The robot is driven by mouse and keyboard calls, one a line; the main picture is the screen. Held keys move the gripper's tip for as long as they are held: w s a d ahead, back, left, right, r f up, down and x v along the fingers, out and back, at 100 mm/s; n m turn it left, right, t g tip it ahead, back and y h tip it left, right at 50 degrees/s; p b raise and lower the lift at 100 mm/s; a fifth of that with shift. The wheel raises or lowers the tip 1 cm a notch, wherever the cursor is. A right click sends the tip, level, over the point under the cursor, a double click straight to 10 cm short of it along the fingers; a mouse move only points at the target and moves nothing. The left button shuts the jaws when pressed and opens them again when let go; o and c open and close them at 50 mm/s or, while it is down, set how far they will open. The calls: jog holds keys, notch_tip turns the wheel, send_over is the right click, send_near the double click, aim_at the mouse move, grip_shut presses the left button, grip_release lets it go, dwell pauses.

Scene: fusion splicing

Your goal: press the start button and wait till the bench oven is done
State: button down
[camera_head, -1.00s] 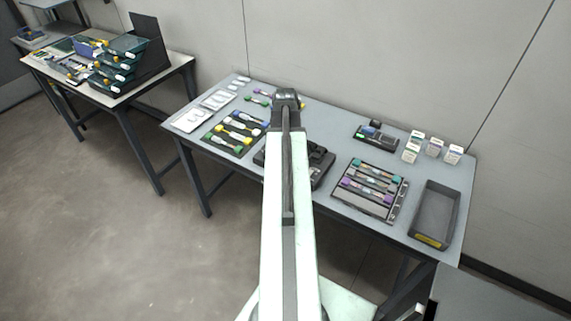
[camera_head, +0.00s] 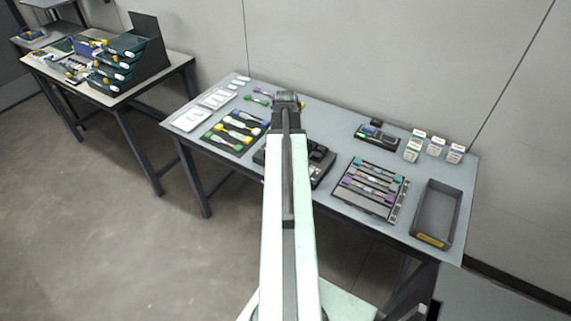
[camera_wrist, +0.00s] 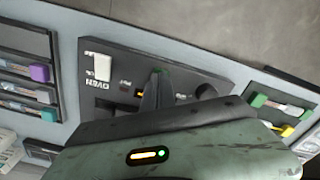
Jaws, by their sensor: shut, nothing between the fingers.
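My gripper also shows in the head view (camera_head: 287,97).
A rack of coloured-ended pieces (camera_head: 369,190), a dark empty bin (camera_head: 436,212) and small white boxes (camera_head: 436,147) stand right of the oven. A tray of similar pieces (camera_head: 234,133) and white trays (camera_head: 191,119) lie left. Another loaded table (camera_head: 118,98) stands far left.

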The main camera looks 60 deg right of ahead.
jog(key=shift+f, duration=0.25)
notch_tip(320, 180, up, 6)
jog(key=p, duration=0.6)
jog(key=shift+r, duration=0.2)
jog(key=shift+f, duration=0.1)
jog(key=w+a+n, duration=0.6)
jog(key=w+a, duration=1.4)
jog(key=a, duration=0.5)
jog(key=w+a+n, duration=0.1)
jog(key=a+n, duration=0.5)
jog(key=a, duration=1.8)
jog(key=shift+w+a, duration=0.3)
jog(key=shift+w, duration=0.1)
